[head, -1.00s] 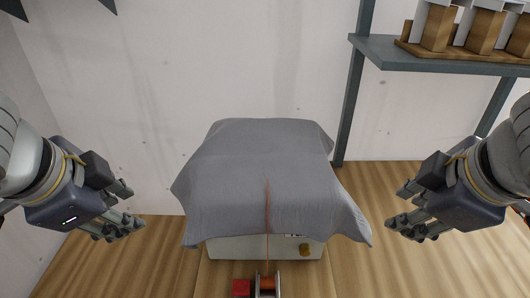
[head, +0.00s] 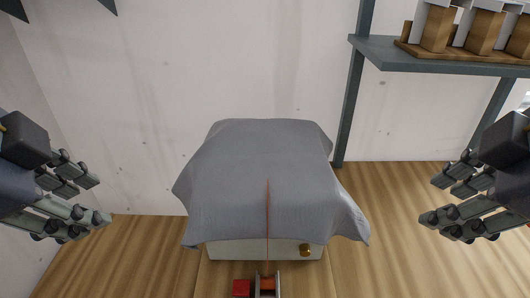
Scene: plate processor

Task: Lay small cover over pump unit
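A grey cloth cover (head: 255,165) lies draped over a boxy unit in the middle of the head view. Its corners hang down at the sides and front. The unit's pale lower front (head: 240,249) with a brass-coloured knob (head: 305,250) shows below the cloth; the rest of the unit is hidden. My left gripper (head: 95,200) is at the left edge, apart from the cloth, with its fingers spread open and empty. My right gripper (head: 432,200) is at the right edge, also open, empty and clear of the cloth.
A grey shelf (head: 440,55) on posts stands at the upper right with wooden and white items (head: 482,30) on it. A small red block (head: 242,288) and a metal bracket part sit at the bottom centre. Wooden surface on both sides of the unit is clear.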

